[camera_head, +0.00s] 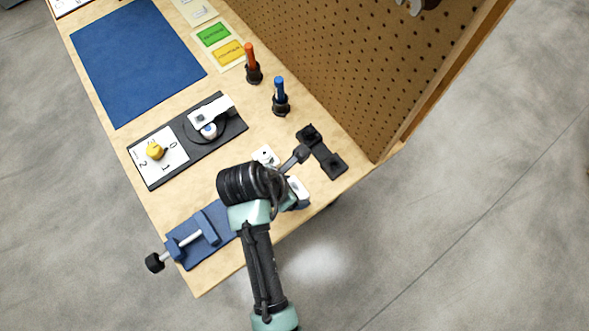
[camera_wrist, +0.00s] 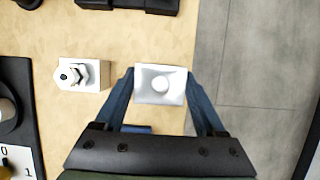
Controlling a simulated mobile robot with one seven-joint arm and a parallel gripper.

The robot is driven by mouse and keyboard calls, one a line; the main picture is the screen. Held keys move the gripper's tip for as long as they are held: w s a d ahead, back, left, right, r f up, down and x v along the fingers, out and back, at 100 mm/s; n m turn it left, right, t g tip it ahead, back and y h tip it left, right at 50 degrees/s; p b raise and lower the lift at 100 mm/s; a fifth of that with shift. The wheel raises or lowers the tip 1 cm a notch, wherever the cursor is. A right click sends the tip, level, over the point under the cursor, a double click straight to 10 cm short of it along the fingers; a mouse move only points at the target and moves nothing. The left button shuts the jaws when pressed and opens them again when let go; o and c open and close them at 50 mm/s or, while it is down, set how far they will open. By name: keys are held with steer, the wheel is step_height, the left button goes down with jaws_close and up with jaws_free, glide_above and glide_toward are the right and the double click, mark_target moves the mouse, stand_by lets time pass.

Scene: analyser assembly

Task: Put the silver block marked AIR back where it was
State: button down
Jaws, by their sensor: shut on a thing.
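My gripper (camera_wrist: 159,76) is shut on a pale silver-white block (camera_wrist: 147,92), with one blue finger on each side of it. The block has a round white spot in its middle; no AIR marking can be read on it. In the head view a pale block (camera_head: 299,191) shows beside my wrist, near the table's front right edge, and appears to be the held one. My arm hides most of the gripper there. A second pale block (camera_wrist: 83,74) with a metal hex fitting sits on the table to the left; it also shows in the head view (camera_head: 265,155).
A black two-socket stand (camera_head: 321,151) lies close behind, before the pegboard (camera_head: 310,60). A blue clamp fixture (camera_head: 200,234) is at the front left, a black dial plate (camera_head: 187,140) farther back. Bare wood (camera_wrist: 110,40) surrounds the second block; the table edge is close on the right.

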steer(key=shift+f, duration=1.55)
steer(key=shift+f, duration=0.1)
jaws_free()
